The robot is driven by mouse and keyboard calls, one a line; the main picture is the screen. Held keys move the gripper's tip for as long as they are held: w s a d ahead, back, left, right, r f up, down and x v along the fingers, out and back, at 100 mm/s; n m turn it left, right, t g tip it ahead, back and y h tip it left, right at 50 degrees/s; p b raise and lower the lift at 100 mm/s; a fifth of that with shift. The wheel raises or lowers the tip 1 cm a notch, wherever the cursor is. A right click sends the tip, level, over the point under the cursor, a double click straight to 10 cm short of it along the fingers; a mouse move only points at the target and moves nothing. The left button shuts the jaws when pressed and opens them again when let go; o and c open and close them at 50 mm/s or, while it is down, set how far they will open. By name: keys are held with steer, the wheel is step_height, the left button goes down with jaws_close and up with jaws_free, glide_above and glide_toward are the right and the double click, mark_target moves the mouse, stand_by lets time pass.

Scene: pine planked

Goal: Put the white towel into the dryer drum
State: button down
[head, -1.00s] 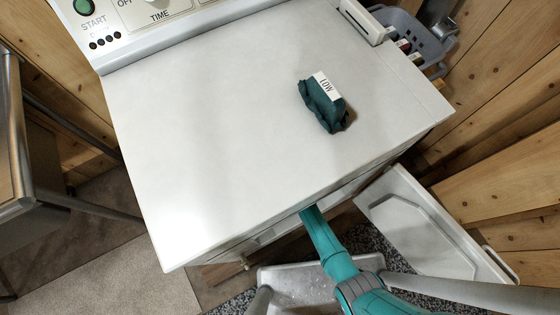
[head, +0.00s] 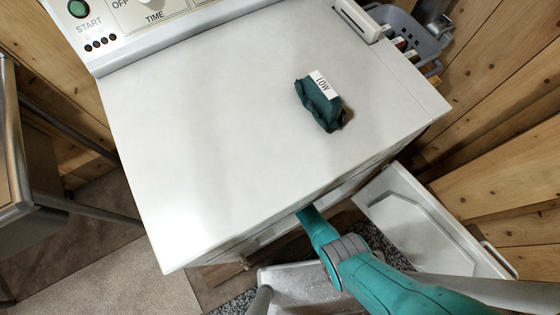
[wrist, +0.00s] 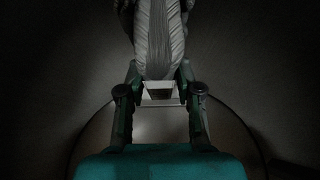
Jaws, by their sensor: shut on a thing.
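The white dryer (head: 250,130) fills the middle of the head view, seen from above. Its door (head: 425,220) hangs open at the lower right. My teal arm reaches in under the front edge of the top, so my gripper is hidden in the head view. In the wrist view, my gripper (wrist: 158,82) is shut on the white towel (wrist: 158,40), which looks grey in the dark and extends beyond the fingers. Dim, curved dark walls, seemingly the dryer drum (wrist: 60,80), surround them. Whether the towel touches the drum wall cannot be told.
A dark green cloth bundle (head: 320,108) with a "LOW" label lies on the dryer top. A grey basket (head: 425,40) stands behind at the right. A metal-legged table (head: 30,170) is at the left, and plank walls are close on the right.

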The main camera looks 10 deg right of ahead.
steer(key=c, duration=0.8)
jaws_free()
steer(key=shift+o, duration=0.2)
steer(key=shift+s, duration=0.1)
steer(key=v, duration=1.1)
steer(key=shift+d+r, duration=0.15)
steer(key=shift+r, duration=0.25)
steer(key=shift+s, duration=0.15)
